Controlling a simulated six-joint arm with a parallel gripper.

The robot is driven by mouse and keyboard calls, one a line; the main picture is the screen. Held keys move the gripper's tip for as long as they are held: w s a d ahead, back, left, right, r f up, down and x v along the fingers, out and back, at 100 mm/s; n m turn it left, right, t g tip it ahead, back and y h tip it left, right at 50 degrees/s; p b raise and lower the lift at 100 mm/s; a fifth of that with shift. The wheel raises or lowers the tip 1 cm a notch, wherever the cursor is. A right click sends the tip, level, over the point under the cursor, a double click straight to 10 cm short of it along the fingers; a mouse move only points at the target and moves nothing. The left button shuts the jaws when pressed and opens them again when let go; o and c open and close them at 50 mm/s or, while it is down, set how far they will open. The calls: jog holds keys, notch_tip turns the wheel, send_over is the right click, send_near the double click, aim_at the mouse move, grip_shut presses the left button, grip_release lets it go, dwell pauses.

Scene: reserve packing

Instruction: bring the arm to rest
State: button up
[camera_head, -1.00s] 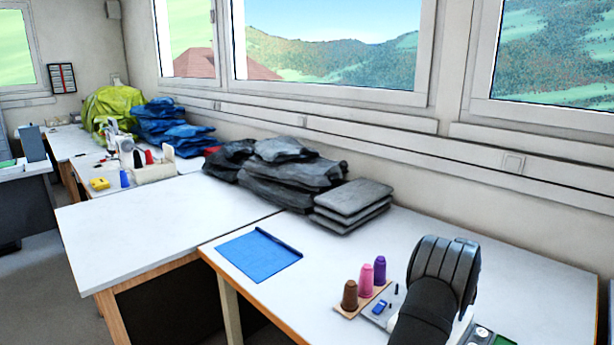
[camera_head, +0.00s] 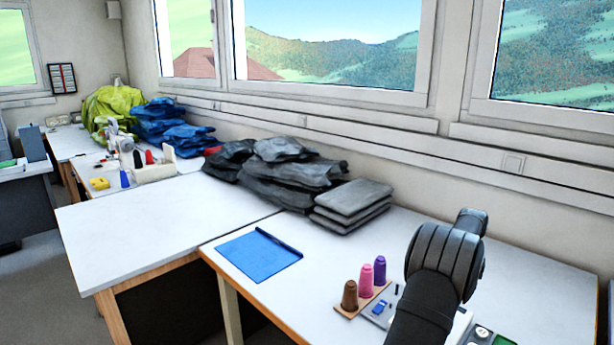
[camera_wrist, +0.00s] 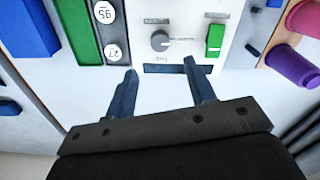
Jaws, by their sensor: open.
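My gripper (camera_wrist: 162,90) shows in the wrist view with its two dark fingers apart and nothing between them. Beyond the fingertips is a white device (camera_wrist: 180,20) with a grey knob, a green switch and a dark slot. I cannot tell how far the fingers are from it. In the head view my dark arm stands at the lower right over the white table (camera_head: 330,270), and the fingers are not visible there.
Brown, pink and purple cones (camera_head: 366,281) stand on a small board left of my arm. A blue mat (camera_head: 258,258) lies near the table's front edge. Grey folded pieces (camera_head: 352,197) and dark bags (camera_head: 290,172) are piled by the window wall. The left tabletop (camera_head: 160,225) is largely clear.

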notch_tip(320, 180, up, 9)
notch_tip(320, 180, down, 18)
jog(key=shift+f, duration=0.15)
jog(key=m, duration=1.3)
jog(key=shift+m, duration=2.1)
jog(key=shift+n, duration=0.3)
